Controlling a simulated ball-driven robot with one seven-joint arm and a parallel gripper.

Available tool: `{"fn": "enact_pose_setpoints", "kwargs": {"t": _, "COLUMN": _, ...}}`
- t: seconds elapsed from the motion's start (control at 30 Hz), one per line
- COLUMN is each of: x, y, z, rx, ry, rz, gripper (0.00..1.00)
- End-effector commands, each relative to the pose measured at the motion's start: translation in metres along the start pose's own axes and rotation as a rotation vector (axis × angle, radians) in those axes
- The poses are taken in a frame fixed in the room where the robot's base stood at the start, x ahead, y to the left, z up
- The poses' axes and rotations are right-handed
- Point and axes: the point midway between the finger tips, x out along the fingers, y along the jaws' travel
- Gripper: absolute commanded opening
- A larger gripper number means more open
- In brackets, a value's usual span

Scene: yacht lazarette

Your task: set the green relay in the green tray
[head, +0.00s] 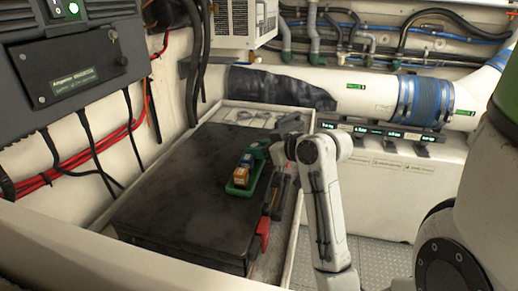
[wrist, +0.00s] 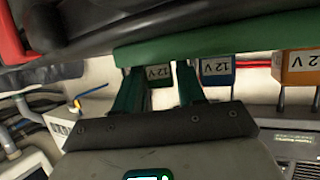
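The green tray (head: 239,191) lies on a black box top and holds an orange relay (head: 241,177) and a blue relay (head: 247,160). In the wrist view the picture is inverted: the tray's green rim (wrist: 215,42) runs across the top, with the blue relay (wrist: 217,70) and orange relay (wrist: 300,68) below it. Whether the relay's base rests in the tray is hidden.
The black box (head: 180,200) has free room left of and in front of the tray. A red-handled tool (head: 263,232) lies along its right edge. A wall panel (head: 70,70) with hanging cables stands at left, and pipes and hoses run behind.

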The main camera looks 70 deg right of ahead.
Motion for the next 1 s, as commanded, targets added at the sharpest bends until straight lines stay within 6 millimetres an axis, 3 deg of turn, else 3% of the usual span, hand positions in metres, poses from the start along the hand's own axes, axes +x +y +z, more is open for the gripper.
{"fn": "enact_pose_setpoints", "kwargs": {"t": 0.27, "x": -0.01, "y": 0.001, "z": -0.004, "rx": 0.0, "ry": 0.001, "rz": 0.002, "gripper": 0.4}}
{"fn": "enact_pose_setpoints", "kwargs": {"t": 0.67, "x": -0.094, "y": 0.001, "z": -0.004, "rx": 0.0, "ry": 0.002, "rz": 0.004, "gripper": 0.4}}
{"fn": "enact_pose_setpoints", "kwargs": {"t": 1.0, "x": -0.115, "y": 0.001, "z": -0.007, "rx": 0.004, "ry": -0.002, "rz": -0.002, "gripper": 0.4}}
